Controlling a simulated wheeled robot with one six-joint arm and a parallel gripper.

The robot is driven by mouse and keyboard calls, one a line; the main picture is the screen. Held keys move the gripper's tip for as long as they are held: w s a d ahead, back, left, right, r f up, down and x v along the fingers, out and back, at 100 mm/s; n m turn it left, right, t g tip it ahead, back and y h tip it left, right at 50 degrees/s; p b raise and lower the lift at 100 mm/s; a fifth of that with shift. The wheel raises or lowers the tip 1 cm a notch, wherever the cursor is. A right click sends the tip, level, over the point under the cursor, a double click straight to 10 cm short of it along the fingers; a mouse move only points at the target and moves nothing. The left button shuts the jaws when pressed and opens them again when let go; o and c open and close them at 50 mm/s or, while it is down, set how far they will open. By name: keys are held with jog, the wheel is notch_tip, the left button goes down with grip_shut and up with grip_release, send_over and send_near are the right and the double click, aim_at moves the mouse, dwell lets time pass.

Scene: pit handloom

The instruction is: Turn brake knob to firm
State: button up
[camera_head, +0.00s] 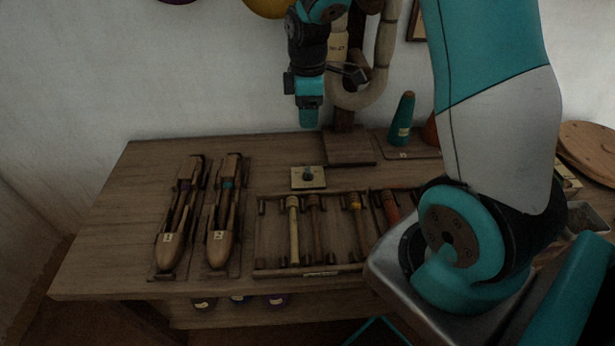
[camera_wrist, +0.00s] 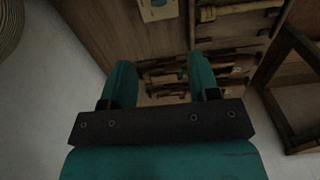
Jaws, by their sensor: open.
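A small pale square plate with a dark knob (camera_head: 308,176) on it sits on the bench top, behind the rack of tools. I take it to be the brake knob; its markings are too small to read. The edge of a pale plate (camera_wrist: 158,9), likely the same one, shows at the top of the wrist view. My gripper (camera_head: 310,118) hangs above the bench in the head view, higher in the picture than the knob and apart from it. In the wrist view its two teal fingers (camera_wrist: 160,62) are spread with nothing held between them.
Two wooden shuttles (camera_head: 222,235) lie at the left of the bench (camera_head: 100,240). A rack (camera_head: 310,270) of several handled tools lies in front of the knob. A post (camera_head: 345,120) with a curved pale piece stands behind, and a teal cone (camera_head: 402,118) to its right.

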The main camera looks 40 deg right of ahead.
aim_at(308, 170)
notch_tip(308, 170, down, 18)
jog(key=shift+d+r+b, duration=0.1)
jog(key=shift+r+b, duration=0.1)
jog(key=shift+b, duration=0.7)
jog(key=shift+c, duration=0.2)
jog(key=shift+w, duration=0.1)
jog(key=c, duration=0.9)
